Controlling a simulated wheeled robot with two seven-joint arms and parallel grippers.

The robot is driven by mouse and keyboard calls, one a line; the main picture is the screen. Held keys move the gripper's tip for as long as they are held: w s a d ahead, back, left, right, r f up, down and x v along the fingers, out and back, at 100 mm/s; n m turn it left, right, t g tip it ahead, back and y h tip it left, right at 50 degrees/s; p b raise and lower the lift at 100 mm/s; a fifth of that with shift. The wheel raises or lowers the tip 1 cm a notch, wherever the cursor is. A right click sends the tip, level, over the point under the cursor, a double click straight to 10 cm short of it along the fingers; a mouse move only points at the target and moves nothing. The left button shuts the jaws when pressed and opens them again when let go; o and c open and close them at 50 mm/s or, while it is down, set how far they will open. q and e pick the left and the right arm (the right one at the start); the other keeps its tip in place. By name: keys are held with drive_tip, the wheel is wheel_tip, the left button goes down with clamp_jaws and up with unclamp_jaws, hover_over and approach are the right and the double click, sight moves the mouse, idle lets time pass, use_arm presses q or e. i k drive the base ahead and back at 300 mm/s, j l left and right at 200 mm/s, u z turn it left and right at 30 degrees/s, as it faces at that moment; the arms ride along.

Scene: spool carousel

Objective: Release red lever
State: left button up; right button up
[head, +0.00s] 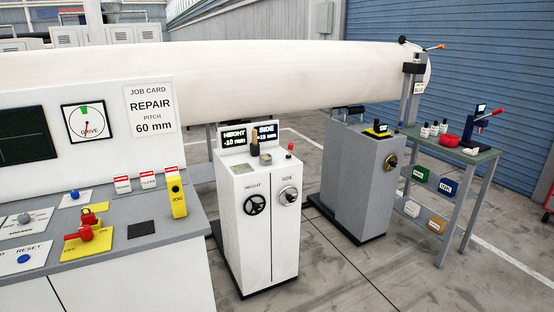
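A red lever handle (490,113) sticks out to the upper right from a dark blue device (477,126) on the green-topped bench at the right. A red rotary switch (86,234) with a handle sits on a yellow plate on the console at the lower left. A lever with an orange tip (434,47) is at the top of a grey post by the roll's right end. I cannot tell which of these the task calls the red lever. Neither of my grippers is in view.
A long white roll (250,75) spans the back. A white cabinet (257,220) with a handwheel and dial stands in the middle, and a grey cabinet (350,180) stands to its right. The console (150,225) fills the lower left. Floor (400,285) is clear at the lower right.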

sight(290, 147)
drive_tip(key=i+j+z, duration=0.2)
drive_tip(key=i, duration=0.55)
drive_tip(key=i+l, duration=0.2)
drive_tip(key=i, duration=0.3)
drive_tip(key=i+l, duration=0.25)
drive_tip(key=i, duration=0.25)
drive_tip(key=i+l+z, duration=0.1)
drive_tip(key=i, duration=0.4)
drive_tip(key=i+l, duration=0.25)
drive_tip(key=i, duration=0.3)
